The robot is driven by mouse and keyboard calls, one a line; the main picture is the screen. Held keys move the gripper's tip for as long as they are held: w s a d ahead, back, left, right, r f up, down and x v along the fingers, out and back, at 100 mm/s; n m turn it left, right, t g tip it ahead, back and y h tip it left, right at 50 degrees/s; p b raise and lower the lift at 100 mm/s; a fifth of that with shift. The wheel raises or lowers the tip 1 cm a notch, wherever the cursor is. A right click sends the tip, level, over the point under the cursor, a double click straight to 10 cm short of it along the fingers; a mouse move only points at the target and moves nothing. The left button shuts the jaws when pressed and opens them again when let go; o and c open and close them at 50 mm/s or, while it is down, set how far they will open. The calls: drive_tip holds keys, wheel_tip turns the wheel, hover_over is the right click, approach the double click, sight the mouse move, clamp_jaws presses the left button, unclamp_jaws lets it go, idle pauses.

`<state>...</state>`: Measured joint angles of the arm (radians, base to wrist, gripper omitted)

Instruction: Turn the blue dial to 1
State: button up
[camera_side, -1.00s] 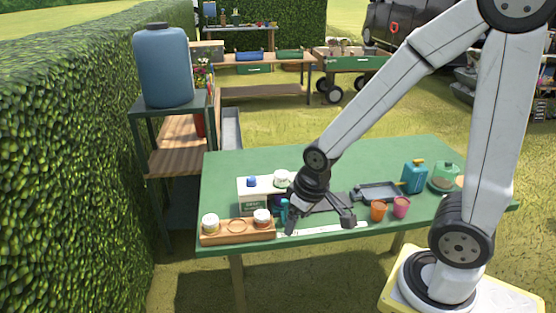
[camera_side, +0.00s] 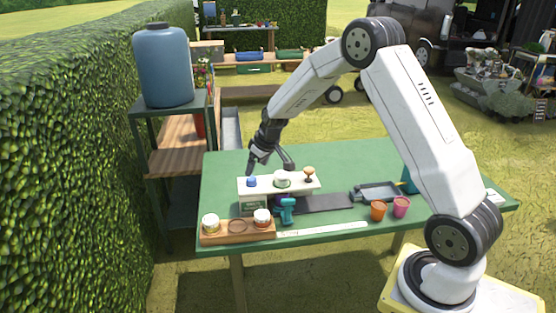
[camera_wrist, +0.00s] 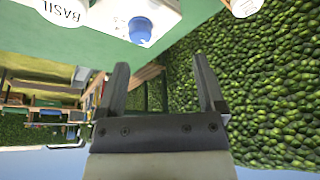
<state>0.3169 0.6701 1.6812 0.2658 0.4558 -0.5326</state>
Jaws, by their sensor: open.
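The blue dial (camera_side: 252,182) sits on the left part of the top of a white box (camera_side: 266,190) on the green table. A white round part (camera_side: 282,179) and a brown-topped knob (camera_side: 309,172) stand to its right on the same box. In the wrist view the blue dial (camera_wrist: 140,28) shows near the top, with small marks beside it that are too small to read. My gripper (camera_side: 268,168) is open and empty, above and just behind the box near the dial. In the wrist view my gripper's fingers (camera_wrist: 160,78) are spread, and the dial lies beyond them, untouched.
A wooden tray (camera_side: 238,237) with small jars lies at the front left, beside a teal tool (camera_side: 287,209). An orange cup (camera_side: 378,210), a pink cup (camera_side: 401,206) and a dark tray (camera_side: 376,192) stand to the right. The table's back half is clear.

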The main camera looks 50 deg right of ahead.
sight(251, 178)
drive_tip(key=w+d, duration=0.1)
drive_tip(key=w+d+f, duration=0.1)
drive_tip(key=d, duration=0.1)
drive_tip(key=shift+w+d+f, duration=0.1)
drive_tip(key=shift+w, duration=0.05)
drive_tip(key=shift+f, duration=0.15)
drive_tip(key=shift+x, duration=3.75)
drive_tip(key=shift+w, duration=0.15)
clamp_jaws()
